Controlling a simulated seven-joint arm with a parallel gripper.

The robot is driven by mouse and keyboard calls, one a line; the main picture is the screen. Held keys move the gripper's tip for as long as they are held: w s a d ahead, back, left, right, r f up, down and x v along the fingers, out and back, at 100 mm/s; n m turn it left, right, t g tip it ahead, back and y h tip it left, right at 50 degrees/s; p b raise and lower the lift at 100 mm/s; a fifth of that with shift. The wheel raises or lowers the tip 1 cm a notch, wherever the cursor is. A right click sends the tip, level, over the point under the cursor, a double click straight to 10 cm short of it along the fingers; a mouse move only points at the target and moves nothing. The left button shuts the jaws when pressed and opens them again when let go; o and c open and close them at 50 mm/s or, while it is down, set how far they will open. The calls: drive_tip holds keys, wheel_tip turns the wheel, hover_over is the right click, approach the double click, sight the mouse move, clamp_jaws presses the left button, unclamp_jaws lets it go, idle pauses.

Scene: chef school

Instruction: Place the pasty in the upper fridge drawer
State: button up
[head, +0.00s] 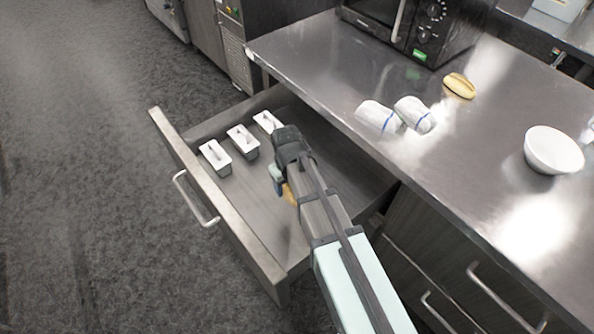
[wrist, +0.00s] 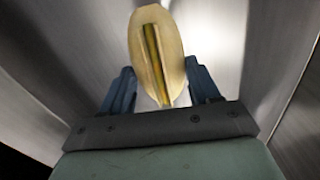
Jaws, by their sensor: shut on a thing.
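The pasty (wrist: 150,45) is a pale, oval, bun-like piece with a yellow-green stripe along its middle. My gripper (wrist: 160,78) is shut on it, with one blue finger on each side. In the head view, my gripper (head: 281,180) is over the open upper drawer (head: 263,217), towards its right part. Only a small brown edge of the pasty (head: 289,194) shows there, partly hidden by my gripper. I cannot tell whether the pasty touches the drawer floor.
Three small white-topped metal containers (head: 242,140) stand in a row along the drawer's left side. The counter (head: 335,75) holds two white wrapped items (head: 415,113), another bread-like piece (head: 459,85), a white bowl (head: 553,149) and a black microwave (head: 425,25). The drawer's near part is clear.

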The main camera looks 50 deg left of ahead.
drive_tip(key=s+d+f+n, duration=0.1)
drive_tip(key=s+d+f, duration=0.2)
drive_tip(key=d, duration=0.1)
approach(289, 224)
drive_tip(key=shift+w+f, duration=0.1)
drive_tip(key=shift+f, duration=2.95)
drive_tip(key=shift+f, duration=0.1)
drive_tip(key=o, duration=1.1)
drive_tip(key=shift+o, duration=0.2)
wheel_tip(289, 224, up, 12)
